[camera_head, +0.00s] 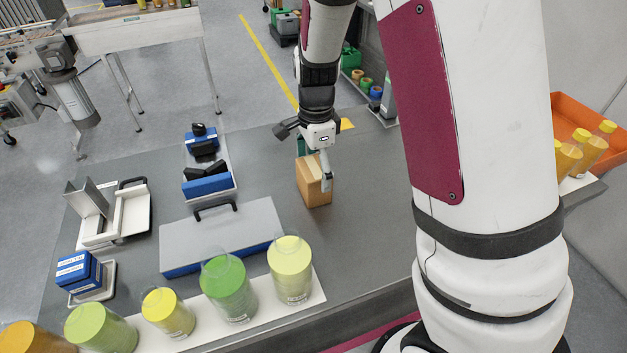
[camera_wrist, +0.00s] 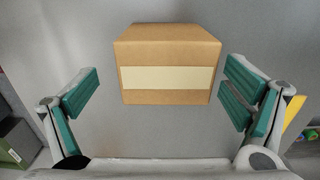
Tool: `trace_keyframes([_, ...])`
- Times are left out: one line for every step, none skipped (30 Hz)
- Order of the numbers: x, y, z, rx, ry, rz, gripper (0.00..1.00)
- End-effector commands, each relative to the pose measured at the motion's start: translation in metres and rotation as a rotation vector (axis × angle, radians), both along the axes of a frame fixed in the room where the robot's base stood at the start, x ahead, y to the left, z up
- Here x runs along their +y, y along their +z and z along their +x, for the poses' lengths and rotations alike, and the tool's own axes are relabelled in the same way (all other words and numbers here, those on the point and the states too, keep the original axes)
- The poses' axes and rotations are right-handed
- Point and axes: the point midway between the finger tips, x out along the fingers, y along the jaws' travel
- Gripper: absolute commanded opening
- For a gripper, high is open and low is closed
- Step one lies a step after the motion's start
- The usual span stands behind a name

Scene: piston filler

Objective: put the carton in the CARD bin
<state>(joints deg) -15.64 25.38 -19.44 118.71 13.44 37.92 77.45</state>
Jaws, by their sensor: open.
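The carton (camera_head: 315,184) is a small brown cardboard box. It stands on the dark grey table near its middle right in the head view. In the wrist view the carton (camera_wrist: 168,68) has a pale label band across its face and lies between and just beyond my fingers. My gripper (camera_head: 314,160) is open at the carton, with a finger in front of part of it. In the wrist view my gripper (camera_wrist: 164,97) shows teal pads spread wide, apart from the carton on both sides. I cannot make out a bin marked CARD.
Several capped jars (camera_head: 228,290) stand on a white strip along the front edge. A grey and blue flat case (camera_head: 222,238), a tray of black and blue items (camera_head: 208,172) and a white fixture (camera_head: 125,212) lie to the left. An orange bin (camera_head: 580,115) with yellow-capped bottles is at right.

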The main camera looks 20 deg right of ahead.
Motion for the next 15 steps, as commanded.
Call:
trace_keyframes([0.000,-0.007,0.001,0.003,0.000,-0.001,0.94])
trace_keyframes([0.001,-0.012,0.002,0.004,0.001,-0.001,0.94])
trace_keyframes([0.001,-0.018,0.003,0.005,0.002,-0.001,0.94])
trace_keyframes([0.002,-0.023,0.005,0.004,0.002,-0.001,0.94])
trace_keyframes([0.002,-0.027,0.005,0.004,0.001,-0.001,0.94])
trace_keyframes([0.002,-0.033,0.005,0.005,0.000,-0.001,0.94])
trace_keyframes([0.002,-0.036,0.005,0.003,-0.001,-0.001,0.94])
trace_keyframes([0.002,-0.039,0.006,0.002,-0.001,0.000,0.94])
trace_keyframes([0.002,-0.042,0.005,0.003,0.000,0.000,0.94])
trace_keyframes([0.002,-0.044,0.005,0.002,0.000,0.000,0.94])
trace_keyframes([0.002,-0.045,0.006,0.001,0.001,0.000,0.94])
trace_keyframes([0.002,-0.046,0.006,0.001,0.001,0.000,0.94])
trace_keyframes([0.002,-0.047,0.006,0.000,0.001,0.000,0.94])
trace_keyframes([0.002,-0.047,0.006,0.000,0.001,0.000,0.94])
trace_keyframes([0.002,-0.046,0.006,0.000,0.001,0.000,0.94])
